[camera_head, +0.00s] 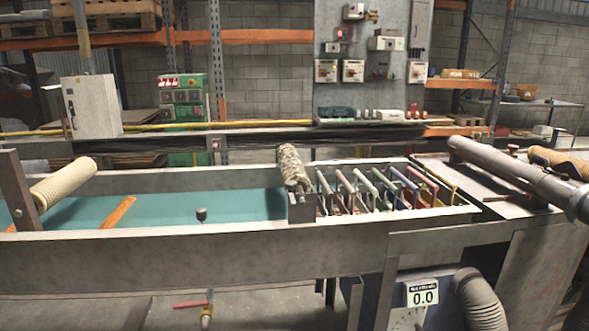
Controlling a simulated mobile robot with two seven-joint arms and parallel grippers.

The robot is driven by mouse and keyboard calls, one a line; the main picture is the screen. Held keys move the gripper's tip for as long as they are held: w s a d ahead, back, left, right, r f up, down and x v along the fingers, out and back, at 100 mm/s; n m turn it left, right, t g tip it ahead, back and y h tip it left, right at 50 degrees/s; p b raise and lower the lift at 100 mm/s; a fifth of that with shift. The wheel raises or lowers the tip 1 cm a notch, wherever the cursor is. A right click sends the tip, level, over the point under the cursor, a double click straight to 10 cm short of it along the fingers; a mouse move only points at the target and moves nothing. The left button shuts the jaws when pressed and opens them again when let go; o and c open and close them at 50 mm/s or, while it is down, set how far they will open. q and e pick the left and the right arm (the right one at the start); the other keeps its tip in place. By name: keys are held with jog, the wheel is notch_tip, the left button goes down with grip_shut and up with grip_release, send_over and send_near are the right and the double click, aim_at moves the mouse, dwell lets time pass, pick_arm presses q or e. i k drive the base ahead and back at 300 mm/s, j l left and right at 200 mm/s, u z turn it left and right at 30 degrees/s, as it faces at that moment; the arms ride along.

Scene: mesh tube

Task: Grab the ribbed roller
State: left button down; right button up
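A cream roller (63,182) with a finely ribbed surface lies tilted at the left end of a long metal trough (150,248), its upper right end over the back wall. A second roller (293,168), mottled grey-brown and rough, leans at the trough's middle, beside a row of coloured frames. I cannot tell for sure which one is the ribbed roller; the cream one shows clearer ribs. Neither of my grippers shows in the head view.
Teal liquid or lining (240,205) fills the trough's left part, with an orange strip (118,212) in it. Several coloured frames (385,190) stand in its right part. A thick grey cylinder (515,172) lies at right.

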aim_at(292, 168)
jog(key=i+l+z, duration=0.1)
jog(key=i+z, duration=0.65)
